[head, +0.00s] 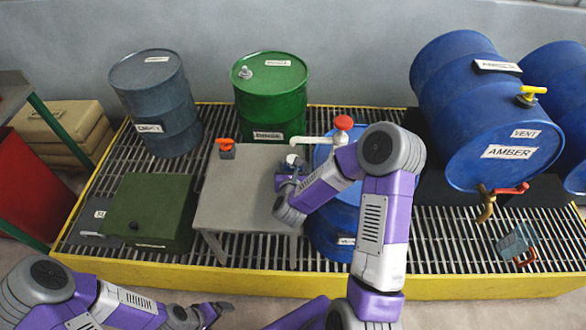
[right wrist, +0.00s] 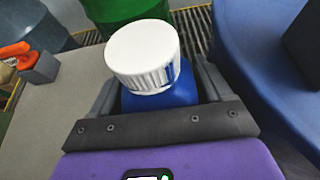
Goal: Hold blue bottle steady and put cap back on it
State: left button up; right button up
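The blue bottle (right wrist: 160,98) is between the two fingers of my right gripper (right wrist: 158,92), which look closed against its sides. A white ribbed cap (right wrist: 143,55) sits on top of the bottle, looking a little tilted; whether it is screwed down cannot be told. In the head view my right gripper (head: 288,180) is at the right edge of the small grey table, and the white cap (head: 293,160) shows just above it. The bottle is mostly hidden there. My left gripper (head: 212,314) is low at the front, away from the bottle, its fingers too small to read.
The grey table (head: 240,185) has an orange-handled part (head: 226,148) at its back left corner. A green box (head: 150,212) lies left of the table.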

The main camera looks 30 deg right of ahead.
jog(key=shift+r, duration=0.25)
jog(key=p+v, duration=0.1)
jog(key=v, duration=0.5)
jog(key=shift+s+a+r+p, duration=0.2)
jog(key=shift+s+a+p, duration=0.1)
jog(key=shift+p, duration=0.1)
jog(key=p+v, duration=0.5)
jog(key=p, duration=0.5)
jog(key=shift+s+d, duration=0.1)
